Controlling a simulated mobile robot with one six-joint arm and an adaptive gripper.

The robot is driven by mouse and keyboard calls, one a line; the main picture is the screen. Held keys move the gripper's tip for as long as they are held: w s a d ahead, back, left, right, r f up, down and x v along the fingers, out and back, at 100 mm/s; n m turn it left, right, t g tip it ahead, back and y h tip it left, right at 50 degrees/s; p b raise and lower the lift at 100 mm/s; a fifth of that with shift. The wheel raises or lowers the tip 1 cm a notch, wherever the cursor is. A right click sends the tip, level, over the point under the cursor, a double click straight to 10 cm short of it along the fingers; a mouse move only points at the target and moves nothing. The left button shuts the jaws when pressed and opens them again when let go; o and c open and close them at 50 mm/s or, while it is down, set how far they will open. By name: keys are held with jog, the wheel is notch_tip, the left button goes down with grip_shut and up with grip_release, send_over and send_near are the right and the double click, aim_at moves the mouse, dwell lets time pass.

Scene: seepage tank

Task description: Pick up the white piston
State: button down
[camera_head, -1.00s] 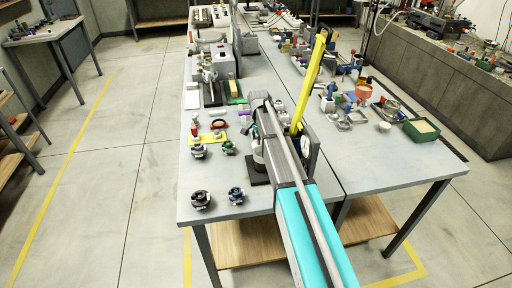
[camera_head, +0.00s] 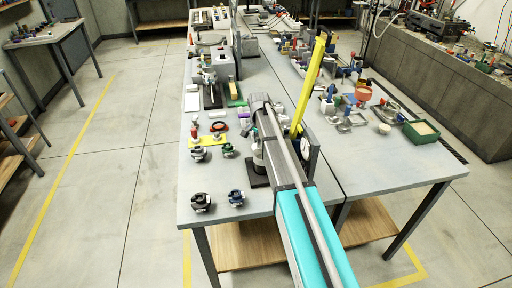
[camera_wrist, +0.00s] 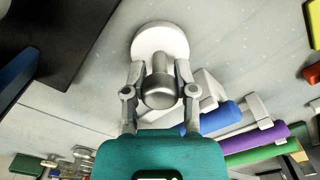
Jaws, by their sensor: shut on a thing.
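The white piston (camera_wrist: 152,39) shows in the wrist view as a round white disc with a grey metal stem and a rounded grey end towards the camera. My gripper (camera_wrist: 160,74) has one finger on each side of the stem, just below the disc, and is shut on it. I cannot tell from this view whether the piston touches the table. In the head view my arm reaches over the near workbench and hides the gripper and the piston.
Blue (camera_wrist: 220,117), purple (camera_wrist: 255,138) and green-handled items lie right of my gripper in the wrist view. The workbench (camera_head: 300,177) holds a yellow upright bar (camera_head: 309,85), a yellow mat (camera_head: 207,141), dark fittings at the front left and a green tray (camera_head: 421,132) at right. The front right is clear.

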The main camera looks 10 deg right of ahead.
aim_at(258, 136)
jog(key=shift+r, duration=0.2)
notch_tip(258, 136, up, 10)
jog(key=p, duration=1)
jog(key=shift+f, duration=0.25)
dwell(0.5)
jog(key=shift+s+r, duration=0.1)
